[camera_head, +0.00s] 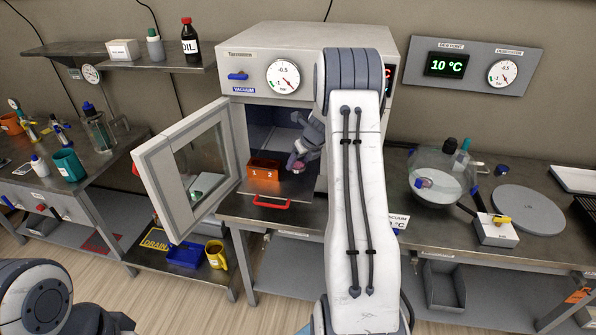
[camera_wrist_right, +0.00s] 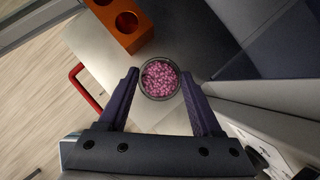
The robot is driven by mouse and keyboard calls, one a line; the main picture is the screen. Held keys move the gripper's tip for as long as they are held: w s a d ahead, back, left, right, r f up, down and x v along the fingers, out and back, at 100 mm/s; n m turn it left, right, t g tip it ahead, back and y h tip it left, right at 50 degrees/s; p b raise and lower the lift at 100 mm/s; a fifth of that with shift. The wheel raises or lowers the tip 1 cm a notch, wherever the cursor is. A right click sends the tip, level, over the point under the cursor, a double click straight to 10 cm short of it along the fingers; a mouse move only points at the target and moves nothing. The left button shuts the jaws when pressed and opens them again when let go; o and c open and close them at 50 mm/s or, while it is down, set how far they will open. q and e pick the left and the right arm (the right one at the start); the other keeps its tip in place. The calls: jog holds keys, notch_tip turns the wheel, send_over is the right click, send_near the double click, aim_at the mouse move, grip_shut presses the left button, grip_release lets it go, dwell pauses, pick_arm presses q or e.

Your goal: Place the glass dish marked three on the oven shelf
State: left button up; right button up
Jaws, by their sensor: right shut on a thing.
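My right gripper (camera_head: 298,162) reaches into the open vacuum oven (camera_head: 250,62). In the right wrist view its fingers (camera_wrist_right: 160,85) are shut on a small round glass dish (camera_wrist_right: 160,78) full of pink granules. The dish shows small in the head view (camera_head: 298,168); no number on it can be read. It is over or on the pale oven shelf (camera_wrist_right: 105,65); I cannot tell if it touches. The shelf has a red front handle (camera_head: 272,203). An orange block marked 1 and 2 (camera_head: 263,173) stands left of the dish. My left gripper is out of view.
The oven door (camera_head: 187,168) stands open to the left. The oven's side wall (camera_wrist_right: 270,92) is close to my right gripper in the wrist view. A glass vessel (camera_head: 437,180) and a grey round plate (camera_head: 528,209) are on the right bench.

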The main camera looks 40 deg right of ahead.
aim_at(299, 183)
notch_tip(299, 183, down, 5)
jog(key=shift+s+f+b, duration=0.1)
jog(key=shift+f+b, duration=0.05)
jog(key=shift+b, duration=0.2)
jog(key=shift+w+f, duration=0.15)
jog(key=shift+w, duration=0.1)
jog(key=shift+f, duration=0.15)
jog(key=o, duration=1.3)
jog(key=shift+o, duration=0.2)
